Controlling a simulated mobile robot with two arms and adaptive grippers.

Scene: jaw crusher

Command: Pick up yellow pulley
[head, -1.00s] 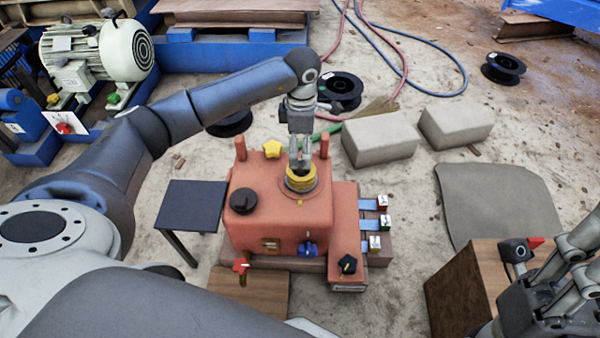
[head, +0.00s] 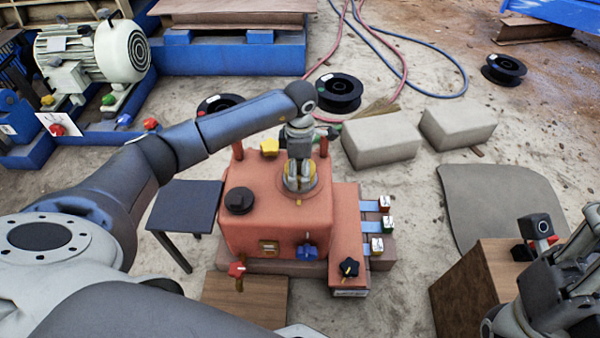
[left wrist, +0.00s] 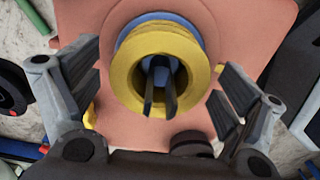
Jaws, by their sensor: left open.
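The yellow pulley (left wrist: 128,90) is a thick ring around a dark slotted centre, seated on a blue round base on the red machine. In the head view the pulley (head: 300,184) is partly hidden by my left gripper. My left gripper (head: 299,180) points down over it. In the left wrist view its fingers (left wrist: 155,95) are spread wide, one on each side of the pulley, with gaps between. My right gripper (head: 580,275) is at the lower right edge; its fingertips cannot be made out clearly.
The red machine (head: 262,225) carries a black knob (head: 239,201), a yellow star knob (head: 269,147) and upright posts. A dark side table (head: 185,207) stands left. Grey blocks (head: 380,140) lie behind right. A wooden box (head: 470,290) is near my right arm.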

